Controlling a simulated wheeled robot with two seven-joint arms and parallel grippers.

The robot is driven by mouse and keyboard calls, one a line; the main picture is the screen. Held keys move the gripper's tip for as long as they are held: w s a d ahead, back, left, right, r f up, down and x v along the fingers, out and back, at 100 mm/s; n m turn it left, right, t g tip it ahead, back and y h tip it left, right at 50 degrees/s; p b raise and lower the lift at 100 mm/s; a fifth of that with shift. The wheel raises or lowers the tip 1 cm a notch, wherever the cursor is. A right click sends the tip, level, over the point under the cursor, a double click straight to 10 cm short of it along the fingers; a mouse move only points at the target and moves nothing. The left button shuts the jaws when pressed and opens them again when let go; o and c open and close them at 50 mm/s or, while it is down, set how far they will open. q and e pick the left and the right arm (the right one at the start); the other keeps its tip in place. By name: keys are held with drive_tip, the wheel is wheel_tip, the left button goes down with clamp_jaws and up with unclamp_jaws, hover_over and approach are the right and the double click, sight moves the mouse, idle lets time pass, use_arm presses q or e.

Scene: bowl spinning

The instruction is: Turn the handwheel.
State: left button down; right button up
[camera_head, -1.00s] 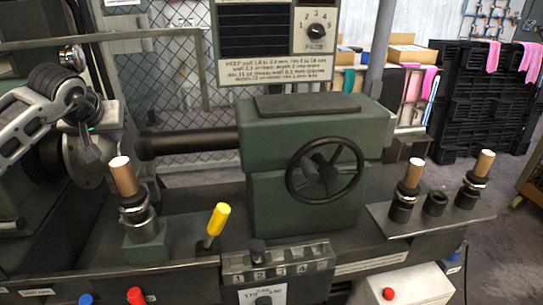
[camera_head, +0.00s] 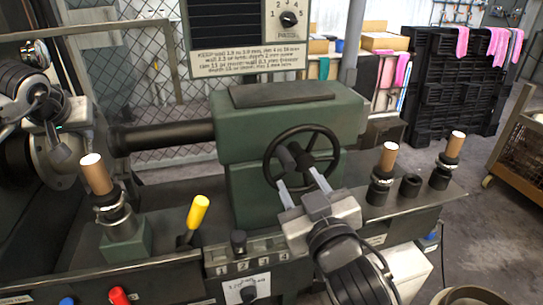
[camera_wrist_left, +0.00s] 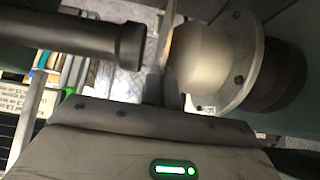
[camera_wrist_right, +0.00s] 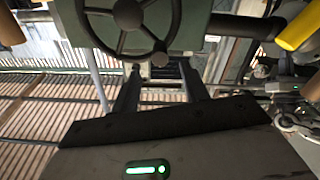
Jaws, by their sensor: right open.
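The dark handwheel (camera_head: 268,163) has a round rim and spokes on the front of the green tailstock (camera_head: 240,186). My right gripper (camera_head: 301,180) is open at the wheel's lower part, its fingers apart. The disc stands beside a pale rounded form (camera_wrist_left: 200,60). The dark tailstock shaft (camera_wrist_left: 90,38) ends left of the disc, apart from it.
A yellow-handled lever (camera_head: 198,212) stands in front of the tailstock. Wooden-topped tools stand at the left (camera_head: 97,175) and right (camera_head: 388,158) of the machine bed. Black crates (camera_head: 450,95) are behind, and a bowl-like container rim (camera_head: 470,292) shows at lower right.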

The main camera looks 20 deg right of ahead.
sight(284, 157)
drive_tip(key=w, duration=0.9)
drive_tip(key=shift+w, duration=0.25)
clamp_jaws()
